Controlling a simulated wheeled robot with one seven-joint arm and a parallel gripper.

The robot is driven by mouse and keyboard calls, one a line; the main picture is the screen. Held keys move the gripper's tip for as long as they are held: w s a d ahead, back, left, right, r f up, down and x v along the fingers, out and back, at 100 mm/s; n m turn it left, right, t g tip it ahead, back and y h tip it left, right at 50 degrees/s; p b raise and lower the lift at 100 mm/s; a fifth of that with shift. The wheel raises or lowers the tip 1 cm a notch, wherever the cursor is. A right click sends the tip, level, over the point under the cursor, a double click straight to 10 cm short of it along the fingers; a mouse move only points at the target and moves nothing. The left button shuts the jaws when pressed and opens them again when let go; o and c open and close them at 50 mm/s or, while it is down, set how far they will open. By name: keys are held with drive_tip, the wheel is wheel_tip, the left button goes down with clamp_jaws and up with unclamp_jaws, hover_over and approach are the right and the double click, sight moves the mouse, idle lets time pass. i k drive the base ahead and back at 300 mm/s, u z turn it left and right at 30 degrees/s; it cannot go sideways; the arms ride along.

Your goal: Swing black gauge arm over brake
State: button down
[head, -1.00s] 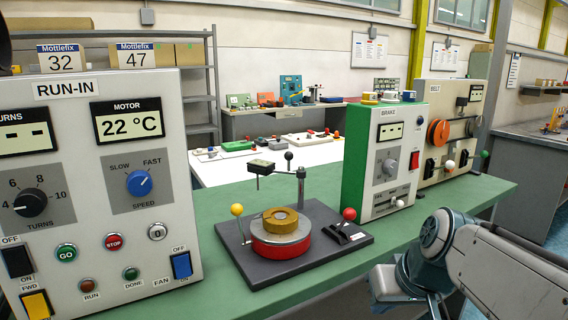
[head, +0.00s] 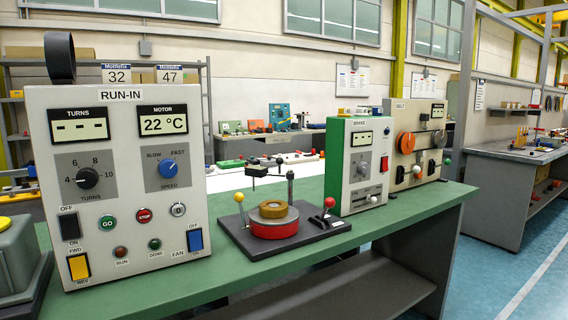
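The black gauge arm (head: 267,162) is on a post (head: 290,188) at the back right of a dark base plate (head: 237,238). My gripper is out of view.
The RUN-IN panel (head: 120,106) stands left of the plate. The green-sided BRAKE box (head: 338,165) and the beige BELT box (head: 425,112) stand right of it. The green bench (head: 215,275) has a clear strip along its front. Open blue floor (head: 470,270) lies at the right.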

sight(279, 161)
drive_tip(key=z, duration=0.65)
drive_tip(key=i, duration=1.05)
drive_tip(key=u, duration=0.15)
